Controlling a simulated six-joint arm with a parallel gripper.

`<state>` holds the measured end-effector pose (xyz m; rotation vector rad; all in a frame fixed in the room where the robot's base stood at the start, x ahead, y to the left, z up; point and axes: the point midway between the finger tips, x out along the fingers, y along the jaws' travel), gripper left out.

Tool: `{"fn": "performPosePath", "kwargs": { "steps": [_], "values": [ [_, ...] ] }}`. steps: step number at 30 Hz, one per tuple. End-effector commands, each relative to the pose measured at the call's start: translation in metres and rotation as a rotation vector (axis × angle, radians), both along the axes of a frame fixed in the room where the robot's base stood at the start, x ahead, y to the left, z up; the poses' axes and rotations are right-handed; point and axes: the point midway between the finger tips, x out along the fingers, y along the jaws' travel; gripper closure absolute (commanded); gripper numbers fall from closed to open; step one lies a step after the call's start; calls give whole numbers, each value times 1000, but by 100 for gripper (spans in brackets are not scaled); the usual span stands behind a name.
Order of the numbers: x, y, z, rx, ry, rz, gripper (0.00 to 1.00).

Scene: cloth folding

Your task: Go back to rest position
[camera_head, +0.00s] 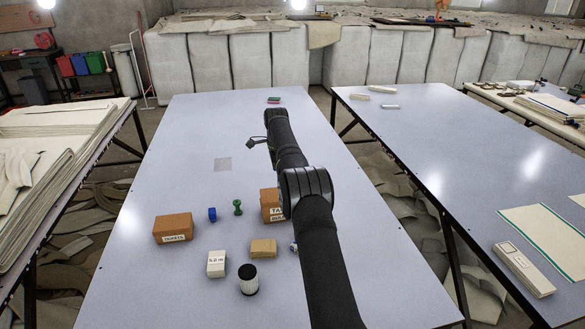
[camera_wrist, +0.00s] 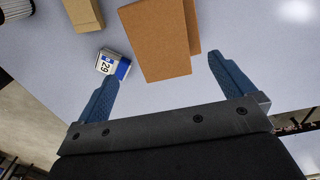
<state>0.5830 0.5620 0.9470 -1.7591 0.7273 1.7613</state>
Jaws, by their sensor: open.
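My gripper (camera_wrist: 168,80) shows in the wrist view with its two blue fingers wide apart and nothing held between them. A brown box (camera_wrist: 158,35) lies beyond and between the fingertips in that view, apart from them as far as I can tell. In the head view my dark arm reaches up the table and hides part of the brown box (camera_head: 269,205); the gripper itself is not clear there. A small white and blue box marked 29 (camera_wrist: 112,64) is close by the left finger in the wrist view.
The pale table (camera_head: 150,280) carries a brown box (camera_head: 173,228), a blue item (camera_head: 212,214), a green item (camera_head: 238,207), a white box (camera_head: 216,264), a tan box (camera_head: 263,248) and a black-topped cylinder (camera_head: 248,280). The table's far left is clear.

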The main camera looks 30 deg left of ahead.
Motion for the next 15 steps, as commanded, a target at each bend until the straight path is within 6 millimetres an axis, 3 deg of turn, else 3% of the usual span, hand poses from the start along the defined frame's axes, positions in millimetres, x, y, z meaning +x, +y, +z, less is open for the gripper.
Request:
{"fn": "performPosePath", "kwargs": {
  "steps": [5, 15],
  "values": [
    [0, 0, -13, -1, 1, 0, 1],
    [0, 0, -78, -2, 2, 0, 1]
  ]
}}
